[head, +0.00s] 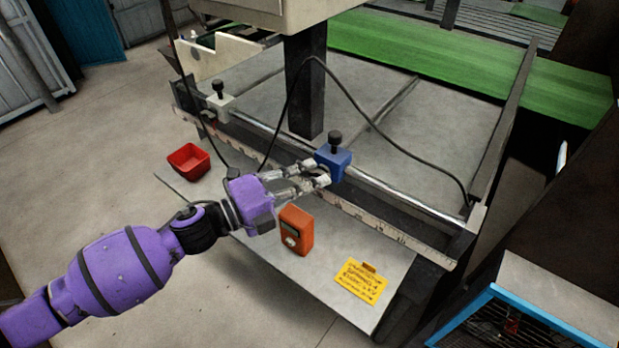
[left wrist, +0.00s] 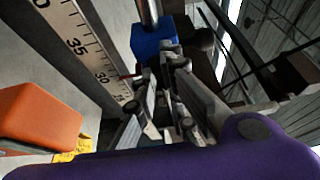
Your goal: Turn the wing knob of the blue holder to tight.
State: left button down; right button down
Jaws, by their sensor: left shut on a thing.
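The blue holder (head: 337,162) sits on the bright rail along the front of the machine, with a black round knob (head: 335,137) on its top. It also shows in the left wrist view (left wrist: 152,41) at the end of my fingers. My left gripper (head: 318,173) reaches in from the left, its fingertips at the front face of the blue holder. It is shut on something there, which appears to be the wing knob. The fingers hide the wing knob, so its angle cannot be told.
A white holder (head: 220,103) with a black knob sits farther left on the rail. A ruler scale (head: 375,231) runs below it. On the front plate are a red bin (head: 188,161), an orange device (head: 296,229) and a yellow note (head: 361,281). A black cable (head: 395,150) loops above the rail.

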jog(key=shift+f, duration=0.1)
pick_arm(q)
jog(key=shift+s+d+f+n+t+b, duration=0.25)
jog(key=shift+n+t, duration=0.8)
jog(key=shift+n, duration=1.7)
jog(key=shift+w+a+f+n+t+b, duration=0.1)
jog(key=shift+n+t+b, duration=0.3)
jog(key=shift+n+t, duration=1.5)
jog(key=shift+s+d+f+n+t+b, duration=0.1)
jog(key=shift+n+t+b, duration=0.2)
jog(key=shift+n, duration=3.25)
pick_arm(e)
jog(key=shift+s+d+f, duration=0.2)
jog(key=shift+s+f, duration=0.1)
jog(key=shift+f, duration=0.15)
jog(key=shift+s+d+f, duration=0.2)
jog(key=shift+s+f, duration=0.1)
jog(key=shift+f, duration=0.15)
pick_arm(q)
jog(key=shift+n, duration=0.3)
pick_arm(e)
jog(key=shift+d, duration=0.1)
pick_arm(q)
jog(key=c, duration=1.8)
grip_release()
